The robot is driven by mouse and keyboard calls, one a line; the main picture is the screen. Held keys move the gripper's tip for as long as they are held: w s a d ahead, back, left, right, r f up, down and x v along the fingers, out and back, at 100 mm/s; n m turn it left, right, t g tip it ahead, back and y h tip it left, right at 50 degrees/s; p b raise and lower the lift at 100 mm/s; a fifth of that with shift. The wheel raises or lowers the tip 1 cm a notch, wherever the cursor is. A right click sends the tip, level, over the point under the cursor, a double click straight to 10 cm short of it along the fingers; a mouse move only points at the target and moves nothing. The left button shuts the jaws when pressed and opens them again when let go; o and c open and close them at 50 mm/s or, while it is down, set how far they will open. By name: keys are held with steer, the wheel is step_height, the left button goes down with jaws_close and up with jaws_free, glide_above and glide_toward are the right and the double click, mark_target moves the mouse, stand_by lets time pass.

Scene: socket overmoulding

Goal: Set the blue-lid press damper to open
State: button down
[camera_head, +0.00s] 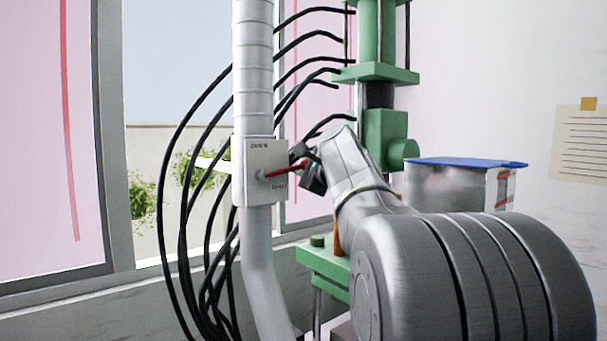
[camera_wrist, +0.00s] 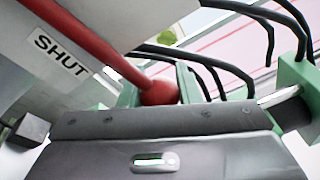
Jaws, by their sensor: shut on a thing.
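The damper box (camera_head: 253,158) is a pale plate on the grey vertical duct, with a label at its top and another at its lower right. Its red lever (camera_head: 284,171) points right and slightly up from the pivot. In the wrist view the red lever (camera_wrist: 92,42) runs from upper left to a round red knob (camera_wrist: 158,92), beside the SHUT label (camera_wrist: 62,55). My gripper (camera_head: 311,170) is at the lever's outer end and shut on it. The gripper body hides the fingers' contact. A blue-lidded metal container (camera_head: 450,186) stands by the green press (camera_head: 376,72).
Several black hoses (camera_head: 165,170) loop left of and behind the duct (camera_head: 253,90). A window frame (camera_head: 108,120) lies further left. The green press base (camera_head: 322,262) is below my arm. A note (camera_head: 578,143) hangs on the right wall.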

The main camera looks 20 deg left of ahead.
step_height(320, 180, up, 6)
steer(key=s+a+n+y+b, duration=0.1)
steer(key=s+n+b, duration=0.1)
steer(key=n, duration=0.4)
steer(key=shift+f+b, duration=0.15)
steer(key=shift+b, duration=0.3)
steer(key=shift+a, duration=0.15)
steer(key=c, duration=1.1)
jaws_free()
steer(key=shift+o, duration=0.2)
steer(key=b+v, duration=0.4)
steer(key=v, duration=1)
steer(key=shift+b, duration=0.4)
steer(key=shift+w+f, duration=0.1)
steer(key=shift+f, duration=0.05)
